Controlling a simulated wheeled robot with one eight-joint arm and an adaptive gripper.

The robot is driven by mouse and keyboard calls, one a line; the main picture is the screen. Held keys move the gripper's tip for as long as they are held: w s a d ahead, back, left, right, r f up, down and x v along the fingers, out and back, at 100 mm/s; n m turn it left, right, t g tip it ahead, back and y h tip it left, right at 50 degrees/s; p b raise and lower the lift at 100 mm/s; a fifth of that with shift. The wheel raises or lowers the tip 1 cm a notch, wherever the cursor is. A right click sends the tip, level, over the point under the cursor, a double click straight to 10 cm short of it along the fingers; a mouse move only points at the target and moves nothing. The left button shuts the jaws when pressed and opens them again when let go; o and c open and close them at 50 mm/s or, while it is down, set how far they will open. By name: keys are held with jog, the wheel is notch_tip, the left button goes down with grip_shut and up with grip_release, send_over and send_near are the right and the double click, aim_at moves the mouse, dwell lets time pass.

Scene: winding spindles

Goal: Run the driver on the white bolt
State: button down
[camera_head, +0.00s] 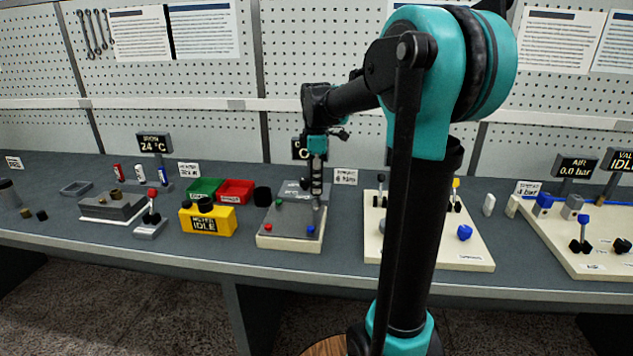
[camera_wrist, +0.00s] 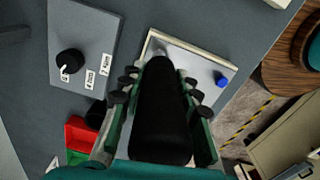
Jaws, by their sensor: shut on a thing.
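My gripper (camera_head: 317,160) is shut on a dark driver (camera_head: 317,184), held roughly upright over the right rear of a pale-edged grey plate (camera_head: 280,241). In the wrist view the driver (camera_wrist: 160,115) is a thick black cylinder between the two fingers, its narrow grey end pointing at the plate (camera_wrist: 203,62). A red bolt (camera_head: 267,230) and a blue bolt (camera_head: 311,230) stand at the plate's front, and a small green one (camera_head: 279,202) at its rear left. The blue bolt (camera_wrist: 221,80) also shows in the wrist view. I cannot make out the white bolt; the driver hides the spot below its tip.
A grey panel with a black knob (camera_wrist: 70,62) lies behind the plate. A red bin (camera_head: 236,190), a green bin (camera_head: 204,188) and a yellow box (camera_head: 208,221) stand to the left. A cream board with levers (camera_head: 478,258) is to the right, partly behind my arm.

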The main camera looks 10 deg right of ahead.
jog(key=shift+r, duration=0.1)
notch_tip(320, 180, up, 7)
dwell(1.1)
